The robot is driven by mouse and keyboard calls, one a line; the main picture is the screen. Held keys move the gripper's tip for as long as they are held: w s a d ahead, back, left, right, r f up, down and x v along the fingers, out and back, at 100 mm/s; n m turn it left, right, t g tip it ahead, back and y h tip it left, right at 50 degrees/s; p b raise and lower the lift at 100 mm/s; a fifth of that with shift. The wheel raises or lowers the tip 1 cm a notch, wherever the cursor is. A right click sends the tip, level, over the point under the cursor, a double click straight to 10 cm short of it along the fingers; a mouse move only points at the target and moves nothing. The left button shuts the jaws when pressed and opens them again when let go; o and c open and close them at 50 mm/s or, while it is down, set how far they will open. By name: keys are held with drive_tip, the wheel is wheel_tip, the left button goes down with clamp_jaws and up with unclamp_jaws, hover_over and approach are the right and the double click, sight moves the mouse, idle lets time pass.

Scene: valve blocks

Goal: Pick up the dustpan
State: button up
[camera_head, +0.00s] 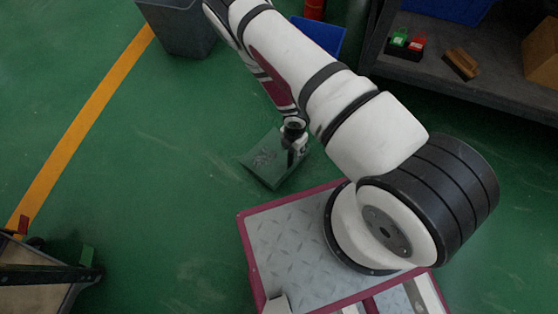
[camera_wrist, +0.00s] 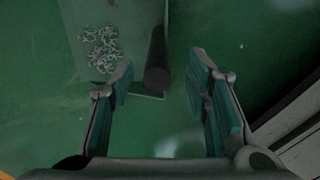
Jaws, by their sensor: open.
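The dustpan (camera_head: 262,168) lies on the green floor in the head view, a flat grey-green pan with pale curly shavings on it. In the wrist view its pan (camera_wrist: 142,25) fills the upper left, with shavings (camera_wrist: 101,48) on it. A dark rounded bar that looks like its handle (camera_wrist: 157,62) stands at the pan's right side. My gripper (camera_wrist: 162,78) is open, with one finger to each side of the bar's near end. I cannot tell how far the fingertips are above it. In the head view my arm hides part of the dustpan and most of my gripper.
A grey bin (camera_head: 180,28) stands at the top left, and a blue panel (camera_head: 322,38) is behind my arm. A grey shelf (camera_head: 470,92) with small items is at the upper right. A cart (camera_head: 40,275) is at the lower left. Floor left of the dustpan is clear.

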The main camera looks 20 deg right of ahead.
sight(291, 156)
drive_tip(key=shift+a+f+b, duration=0.1)
drive_tip(key=shift+f+b, duration=1.4)
drive_tip(key=shift+f, duration=1.3)
drive_tip(key=shift+c, duration=0.6)
clamp_jaws()
drive_tip(key=shift+r, duration=0.1)
